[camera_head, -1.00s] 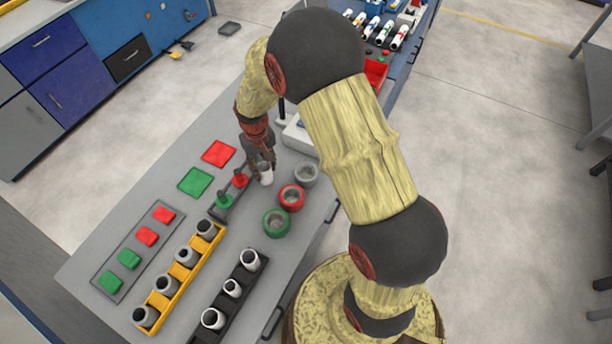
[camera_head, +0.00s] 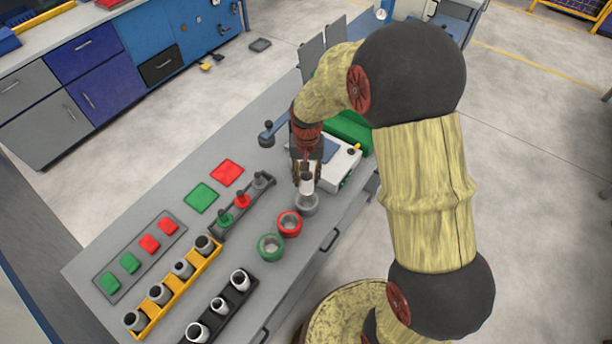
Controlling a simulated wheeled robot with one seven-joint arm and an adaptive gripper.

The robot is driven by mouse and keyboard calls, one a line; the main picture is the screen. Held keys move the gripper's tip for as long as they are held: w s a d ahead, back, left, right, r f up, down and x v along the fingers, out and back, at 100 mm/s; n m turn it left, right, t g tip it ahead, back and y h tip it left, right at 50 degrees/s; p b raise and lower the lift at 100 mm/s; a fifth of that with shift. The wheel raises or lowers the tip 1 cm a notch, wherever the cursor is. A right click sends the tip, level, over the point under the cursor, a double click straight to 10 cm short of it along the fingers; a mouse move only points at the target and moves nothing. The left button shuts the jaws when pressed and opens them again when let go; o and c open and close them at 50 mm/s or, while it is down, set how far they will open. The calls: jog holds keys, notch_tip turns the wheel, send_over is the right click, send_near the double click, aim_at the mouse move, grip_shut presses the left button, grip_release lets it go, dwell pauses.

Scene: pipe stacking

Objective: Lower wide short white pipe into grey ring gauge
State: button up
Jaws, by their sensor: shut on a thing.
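My gripper (camera_head: 305,170) points down near the right end of the grey table. It is shut on a short white pipe (camera_head: 307,184), which it holds upright. The pipe's lower end is at the grey ring gauge (camera_head: 307,205), over its opening in this view. I cannot tell how far the pipe is inside the ring. The gripper hides the pipe's upper part, and the pipe covers part of the ring's hole.
A red ring (camera_head: 289,223) and a green ring (camera_head: 270,247) stand close by. A rack with knobbed plugs (camera_head: 226,219) is to the left. A white device (camera_head: 338,165) stands just behind. Yellow (camera_head: 140,319) and black (camera_head: 240,296) racks hold pipes in front.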

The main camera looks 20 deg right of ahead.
aim_at(307, 190)
jog(key=shift+f+b, duration=2.15)
jog(key=shift+f, duration=1.4)
jog(key=shift+f, duration=0.6)
jog(key=o, duration=1.2)
jog(key=shift+r, duration=0.1)
notch_tip(307, 190, up, 12)
jog(key=shift+f, duration=0.1)
